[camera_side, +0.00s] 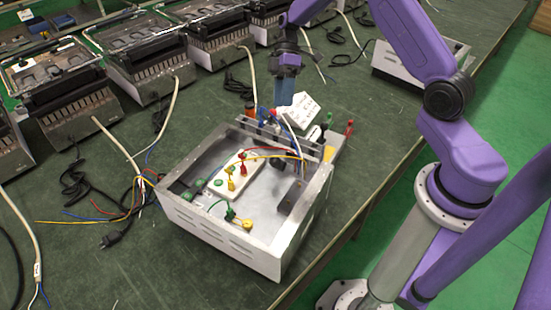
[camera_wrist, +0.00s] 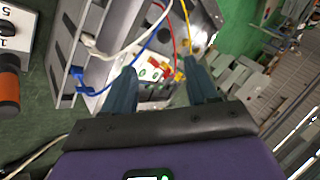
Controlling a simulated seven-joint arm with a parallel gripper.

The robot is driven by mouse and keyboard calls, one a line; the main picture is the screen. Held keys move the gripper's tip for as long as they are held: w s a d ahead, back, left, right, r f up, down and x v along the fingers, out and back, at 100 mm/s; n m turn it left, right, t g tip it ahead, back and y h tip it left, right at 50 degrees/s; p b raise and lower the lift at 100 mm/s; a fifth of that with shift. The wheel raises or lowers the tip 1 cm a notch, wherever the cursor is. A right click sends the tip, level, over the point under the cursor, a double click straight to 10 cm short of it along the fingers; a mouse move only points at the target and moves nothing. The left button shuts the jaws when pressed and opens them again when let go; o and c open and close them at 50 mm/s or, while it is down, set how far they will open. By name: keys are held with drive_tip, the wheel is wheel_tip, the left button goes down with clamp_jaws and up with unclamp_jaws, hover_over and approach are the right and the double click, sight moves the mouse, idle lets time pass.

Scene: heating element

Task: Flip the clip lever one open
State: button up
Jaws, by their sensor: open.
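An open-topped metal box (camera_side: 222,238) stands on the green table. Inside it lies a white block (camera_side: 236,175) with small yellow and green parts, and wires run over it. In the wrist view the white block (camera_wrist: 150,71) shows between my fingers, with green, red and yellow pieces that look like clip levers. I cannot tell which is lever one, or its position. My gripper (camera_side: 285,97) is above the back edge of the box, pointing down; its two fingers are apart and empty in the wrist view (camera_wrist: 162,82).
A white labelled piece (camera_side: 300,110) and an orange handle (camera_side: 250,109) lie behind the box. Red and green plugs (camera_side: 349,128) stand at its right corner. Loose wires (camera_side: 125,205) lie at left. Several metal units (camera_side: 150,62) line the back.

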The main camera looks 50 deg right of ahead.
drive_tip(key=a+m+h, duration=0.1)
drive_tip(key=a+m, duration=0.1)
drive_tip(key=m, duration=0.4)
drive_tip(key=m+t+h, duration=0.1)
drive_tip(key=m+h, duration=0.1)
drive_tip(key=m, duration=1.3)
approach(275, 161)
drive_tip(key=shift+h, duration=0.3)
drive_tip(key=x, duration=1)
drive_tip(key=shift+w+d+f, duration=0.1)
drive_tip(key=shift+w+f, duration=0.2)
drive_tip(key=shift+f, duration=0.25)
